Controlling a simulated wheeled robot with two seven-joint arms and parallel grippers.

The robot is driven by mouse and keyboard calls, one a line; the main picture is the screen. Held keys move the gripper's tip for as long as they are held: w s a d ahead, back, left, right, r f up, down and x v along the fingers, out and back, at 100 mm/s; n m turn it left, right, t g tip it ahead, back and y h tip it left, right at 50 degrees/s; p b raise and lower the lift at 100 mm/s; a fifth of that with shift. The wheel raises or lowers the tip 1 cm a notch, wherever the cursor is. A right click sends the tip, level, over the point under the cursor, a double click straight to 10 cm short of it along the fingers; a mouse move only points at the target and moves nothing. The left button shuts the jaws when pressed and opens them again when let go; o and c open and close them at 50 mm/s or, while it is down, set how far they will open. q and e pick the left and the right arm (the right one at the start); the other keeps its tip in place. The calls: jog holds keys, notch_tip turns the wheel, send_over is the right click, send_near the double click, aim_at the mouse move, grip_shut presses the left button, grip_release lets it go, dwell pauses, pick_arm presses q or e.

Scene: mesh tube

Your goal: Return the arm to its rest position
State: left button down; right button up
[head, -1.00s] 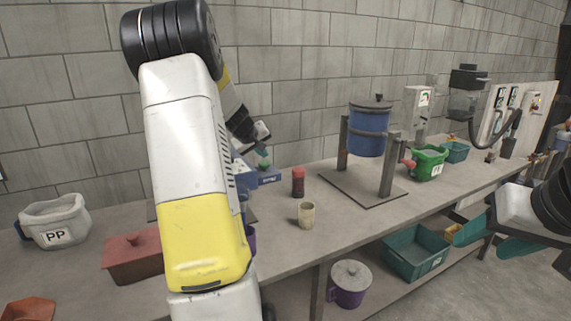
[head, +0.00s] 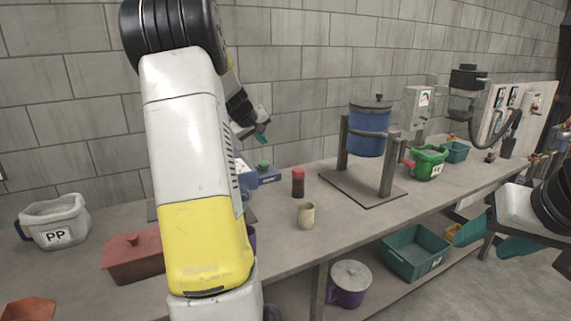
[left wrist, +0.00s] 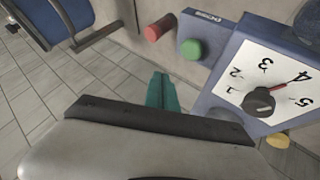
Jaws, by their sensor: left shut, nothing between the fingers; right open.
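My left arm fills the left-centre of the head view. Its gripper (head: 262,133) is shut and empty, with teal fingertips above the blue control box (head: 262,175). In the left wrist view the shut fingers (left wrist: 162,92) point towards the box, with clear space around them. The box there shows a dial plate (left wrist: 270,80) marked 1 to 5, a black knob (left wrist: 259,102) and a green button (left wrist: 191,49). The green button also shows in the head view (head: 264,165). My right gripper (head: 505,238) is open and empty at the right edge.
A red jar (head: 298,182) and beige cup (head: 306,215) stand right of the control box on the bench. A blue drum (head: 369,130) hangs in a stand behind. A red lidded box (head: 133,258) and the PP bin (head: 54,222) lie left of my left arm.

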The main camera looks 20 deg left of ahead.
pick_arm(q)
jog(key=shift+d, duration=0.1)
jog(key=s+d+r+m+g+h, duration=0.1)
jog(key=s+d+r+m, duration=0.15)
jog(key=s+d, duration=0.5)
jog(key=s+d+r+m+h, duration=0.15)
jog(key=s+d+r, duration=0.3)
jog(key=d, duration=0.55)
jog(key=s+d+f+m, duration=0.1)
jog(key=s+d+m, duration=0.1)
jog(key=s, duration=0.5)
jog(key=s+d+f+m+g, duration=0.1)
jog(key=s+d, duration=0.3)
jog(key=s, duration=0.4)
jog(key=s+d+f+m+g, duration=0.1)
jog(key=s+d+f+m, duration=0.1)
jog(key=s, duration=0.5)
jog(key=shift+s+d+f+m, duration=0.35)
jog(key=shift+d+f, duration=0.25)
jog(key=shift+d, duration=0.4)
jog(key=shift+w+a, duration=0.1)
